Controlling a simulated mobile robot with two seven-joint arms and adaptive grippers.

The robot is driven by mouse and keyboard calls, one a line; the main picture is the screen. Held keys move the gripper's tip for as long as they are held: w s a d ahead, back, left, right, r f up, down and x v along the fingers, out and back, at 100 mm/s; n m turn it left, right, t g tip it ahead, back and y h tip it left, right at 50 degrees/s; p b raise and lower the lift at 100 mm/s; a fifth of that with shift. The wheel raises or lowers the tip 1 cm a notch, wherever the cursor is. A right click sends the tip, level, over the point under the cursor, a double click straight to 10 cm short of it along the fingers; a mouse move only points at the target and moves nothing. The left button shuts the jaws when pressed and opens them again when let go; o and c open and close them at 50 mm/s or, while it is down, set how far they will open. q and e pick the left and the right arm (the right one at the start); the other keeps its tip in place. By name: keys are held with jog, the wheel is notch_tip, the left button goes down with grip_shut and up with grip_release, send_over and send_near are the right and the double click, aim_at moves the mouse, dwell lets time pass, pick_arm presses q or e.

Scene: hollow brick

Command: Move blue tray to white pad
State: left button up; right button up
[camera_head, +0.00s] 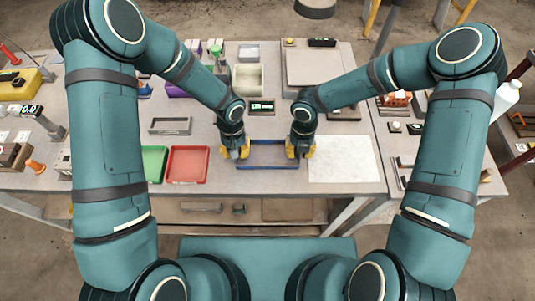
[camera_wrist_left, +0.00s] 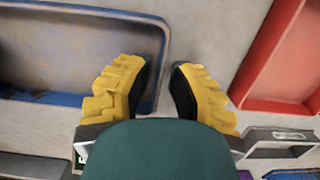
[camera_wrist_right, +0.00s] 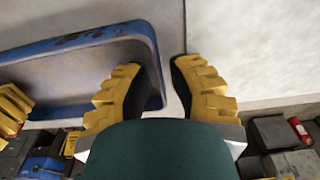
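The blue tray (camera_head: 267,166) is shallow and lies on the table between my two grippers. The white pad (camera_head: 343,160) lies flat just to its right, beyond my right gripper. My left gripper (camera_head: 234,153) is at the tray's left end. In the left wrist view, its fingers (camera_wrist_left: 168,72) are apart on either side of the tray's end rim (camera_wrist_left: 157,92). My right gripper (camera_head: 300,152) is at the right end. In the right wrist view, its fingers (camera_wrist_right: 168,65) are apart around that end rim (camera_wrist_right: 154,75). Contact cannot be told.
A red tray (camera_head: 187,164) and a green tray (camera_head: 154,162) stand left of the blue tray. A display box (camera_head: 262,107) and a light bin (camera_head: 248,78) are behind it. A grey tray (camera_head: 170,126) is at the back left. The table's front edge is close.

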pick_arm(q)
jog(key=shift+f, duration=0.35)
pick_arm(e)
jog(key=shift+s+f, duration=0.1)
jog(key=shift+f, duration=0.25)
pick_arm(q)
jog(key=shift+s, duration=0.1)
grip_shut()
pick_arm(e)
grip_shut()
pick_arm(q)
jog(key=shift+r, duration=0.1)
pick_arm(e)
jog(key=shift+r, duration=0.1)
